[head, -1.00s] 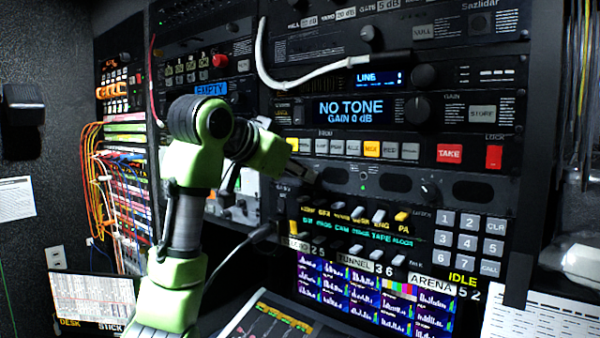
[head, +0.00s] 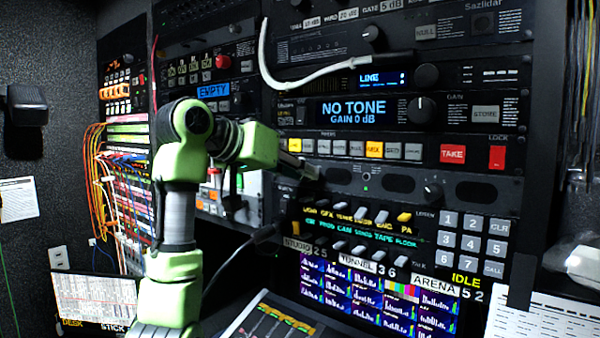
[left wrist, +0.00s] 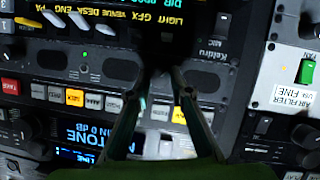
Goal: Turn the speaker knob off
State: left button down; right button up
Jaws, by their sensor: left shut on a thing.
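The speaker panel (head: 365,188) is the dark strip with oval grilles and a small green light, below the row of buttons. My left gripper (head: 314,173) reaches its left part from the left. In the left wrist view, my left gripper (left wrist: 165,72) has its fingertips close together at this panel, between two grilles. It is shut on a small dark thing there, which fits the speaker knob; the fingers hide it, so its pointer cannot be read. Another knob (head: 432,191) is in plain view on the panel's right side. My right gripper is out of view.
Above is the button row with a red TAKE key (head: 452,154). Below are an intercom panel with small levers and a keypad (head: 470,244). A black cable (head: 235,255) hangs below my gripper. A white cable (head: 320,77) droops above.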

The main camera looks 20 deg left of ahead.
pick_arm(q)
jog(key=shift+f, duration=0.25)
jog(key=c, duration=1.8)
grip_release()
jog(key=shift+r, duration=0.1)
jog(key=v, duration=1.2)
